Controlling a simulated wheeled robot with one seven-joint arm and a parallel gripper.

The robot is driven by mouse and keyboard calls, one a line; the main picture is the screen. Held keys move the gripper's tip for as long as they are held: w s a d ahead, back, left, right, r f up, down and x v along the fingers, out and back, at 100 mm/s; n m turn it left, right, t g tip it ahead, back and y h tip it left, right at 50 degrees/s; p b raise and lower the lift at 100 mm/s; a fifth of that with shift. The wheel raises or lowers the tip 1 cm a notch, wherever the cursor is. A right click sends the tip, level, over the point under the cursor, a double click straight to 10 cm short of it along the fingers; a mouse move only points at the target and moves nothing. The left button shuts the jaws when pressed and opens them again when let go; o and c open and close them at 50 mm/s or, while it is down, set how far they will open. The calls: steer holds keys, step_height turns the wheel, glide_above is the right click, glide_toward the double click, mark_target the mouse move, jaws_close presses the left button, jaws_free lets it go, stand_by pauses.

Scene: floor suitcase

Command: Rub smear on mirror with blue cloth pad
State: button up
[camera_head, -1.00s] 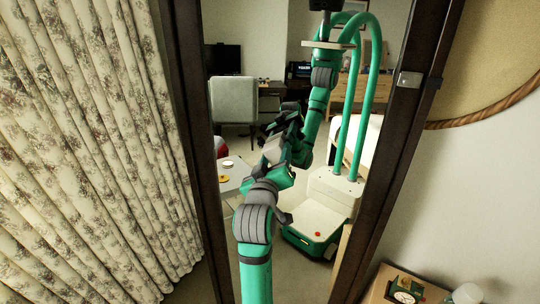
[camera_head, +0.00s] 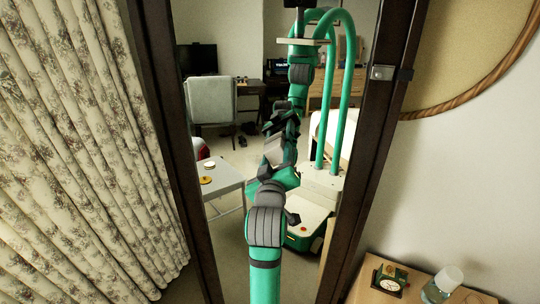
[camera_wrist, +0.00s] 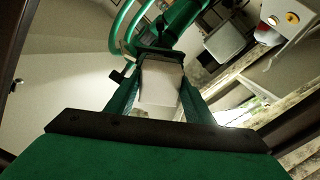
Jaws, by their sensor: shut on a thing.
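The tall mirror with a dark frame (camera_head: 375,135) stands in front of me and reflects my green arm and body and the room behind. My gripper (camera_head: 274,150) is raised before the glass, over its middle. In the wrist view my gripper (camera_wrist: 160,62) is shut on a pale pad (camera_wrist: 158,88) between its two dark fingers. The pad looks whitish-grey in this light; no blue shows. I cannot tell whether the pad touches the glass. I cannot make out a smear; my arm and its reflection cover part of the mirror.
A floral curtain (camera_head: 75,150) hangs close on the left. At the lower right is a wooden stand (camera_head: 415,291) with a clock (camera_head: 390,278) and a clear bottle (camera_head: 443,284). A round rope-edged frame (camera_head: 470,50) hangs at the upper right. The table and chair are reflections.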

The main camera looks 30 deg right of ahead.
mark_target(281, 157)
steer(key=shift+s+d, duration=0.4)
steer(key=shift+d, duration=0.15)
steer(key=shift+v, duration=3.05)
steer(key=v, duration=0.3)
steer(key=shift+w, duration=0.1)
